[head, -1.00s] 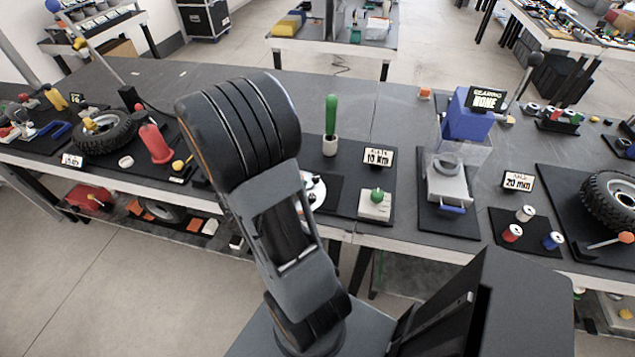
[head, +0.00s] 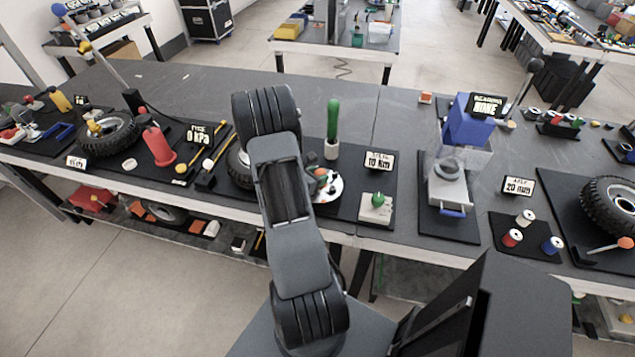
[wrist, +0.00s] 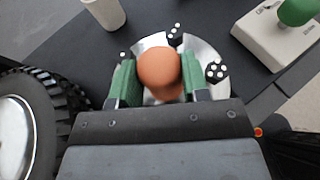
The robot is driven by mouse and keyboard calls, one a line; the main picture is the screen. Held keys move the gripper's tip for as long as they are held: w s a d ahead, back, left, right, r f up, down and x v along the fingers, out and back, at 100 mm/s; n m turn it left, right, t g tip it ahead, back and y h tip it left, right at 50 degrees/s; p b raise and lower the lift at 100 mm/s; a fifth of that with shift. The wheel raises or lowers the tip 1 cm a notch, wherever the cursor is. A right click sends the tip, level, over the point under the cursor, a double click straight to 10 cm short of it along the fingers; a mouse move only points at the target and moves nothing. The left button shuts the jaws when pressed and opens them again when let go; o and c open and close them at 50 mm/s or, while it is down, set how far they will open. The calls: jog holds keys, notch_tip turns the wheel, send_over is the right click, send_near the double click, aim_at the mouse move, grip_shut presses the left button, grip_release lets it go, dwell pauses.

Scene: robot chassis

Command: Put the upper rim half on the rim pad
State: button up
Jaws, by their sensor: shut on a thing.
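The upper rim half (wrist: 202,62) looks like a silver disc with black white-dotted blocks around an orange knob (wrist: 158,72). My gripper (wrist: 156,85) is shut on the knob, one green finger on each side. In the head view the disc (head: 334,186) shows partly behind my arm, over or on a black mat (head: 345,205). I cannot tell whether it touches the mat. No separate rim pad is clearly distinguishable; the disc may hide it.
A pale holder (head: 331,150) with a green handle (head: 333,118) stands behind the disc. A pale block (head: 375,208) with a green knob and a 10 Nm sign (head: 379,161) are at right.

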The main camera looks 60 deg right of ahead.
jog(key=shift+d+f+p, duration=0.2)
jog(key=shift+f+p, duration=0.2)
jog(key=shift+f, duration=1.25)
jog(key=shift+f, duration=0.15)
jog(key=o, duration=1.2)
